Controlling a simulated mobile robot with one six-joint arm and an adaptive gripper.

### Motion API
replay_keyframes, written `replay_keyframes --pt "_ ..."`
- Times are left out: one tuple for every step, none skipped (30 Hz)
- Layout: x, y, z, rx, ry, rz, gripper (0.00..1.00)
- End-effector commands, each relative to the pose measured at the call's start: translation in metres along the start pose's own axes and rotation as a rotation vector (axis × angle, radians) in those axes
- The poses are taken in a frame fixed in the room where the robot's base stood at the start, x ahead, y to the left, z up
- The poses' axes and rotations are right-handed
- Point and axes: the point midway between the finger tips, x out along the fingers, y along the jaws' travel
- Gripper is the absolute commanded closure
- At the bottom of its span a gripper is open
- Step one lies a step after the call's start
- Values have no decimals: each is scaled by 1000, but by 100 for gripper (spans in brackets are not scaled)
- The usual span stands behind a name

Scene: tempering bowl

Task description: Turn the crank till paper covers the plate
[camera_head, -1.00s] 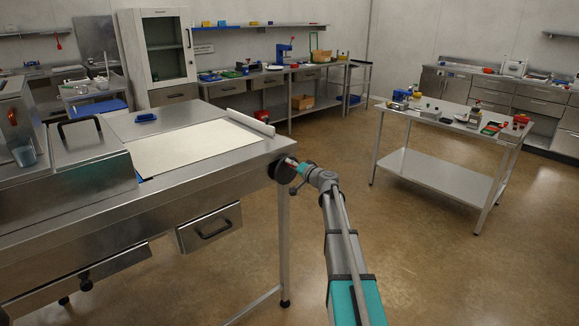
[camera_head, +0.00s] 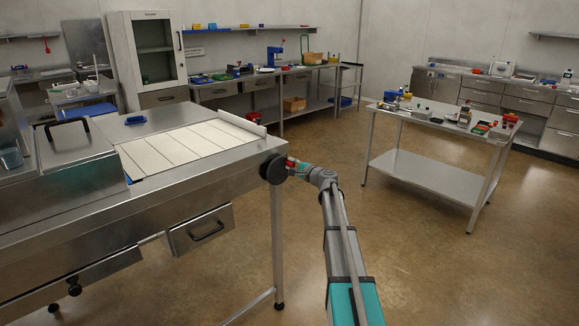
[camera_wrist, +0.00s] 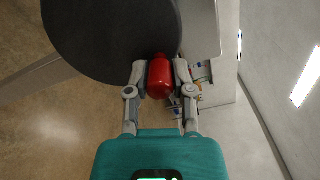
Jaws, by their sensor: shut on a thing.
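The crank is a dark round disc (camera_head: 273,168) on the right end of the steel bench, with a red handle (camera_wrist: 160,76). My gripper (camera_wrist: 158,72) is shut on the red handle, one finger on each side of it, in the wrist view. In the head view my gripper (camera_head: 296,165) reaches the disc from the right and hides most of the handle. Cream paper (camera_head: 180,147), crossed by several dark lines, lies on the bench top and reaches a pale roller or bar (camera_head: 242,124) at its right end. I cannot make out the plate under the paper.
The steel bench (camera_head: 190,190) fills the left, with a drawer (camera_head: 200,230) standing partly out. A blue-handled item (camera_head: 135,120) lies behind the paper. A steel table (camera_head: 440,112) with small items stands to the right. The floor between is clear.

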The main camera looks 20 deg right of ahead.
Motion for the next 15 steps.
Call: replay_keyframes --pt "0 3 -3 44 1 1 100" --pt "0 4 -4 72 1 1 100" --pt "0 5 -6 110 0 1 100" --pt "0 6 -7 139 0 1 100" --pt "0 6 -8 167 0 1 100" --pt "0 8 -9 205 0 1 100" --pt "0 9 -10 234 -1 2 100" --pt "0 10 -11 262 -1 2 100" --pt "0 11 -12 300 -1 2 100" --pt "0 12 -13 329 -2 2 100" --pt "0 13 -14 357 -2 2 100" --pt "0 14 -15 395 -2 2 100" --pt "0 15 -16 424 -2 2 100" --pt "0 16 -17 452 -3 2 100" --pt "0 18 -18 490 -3 2 100"
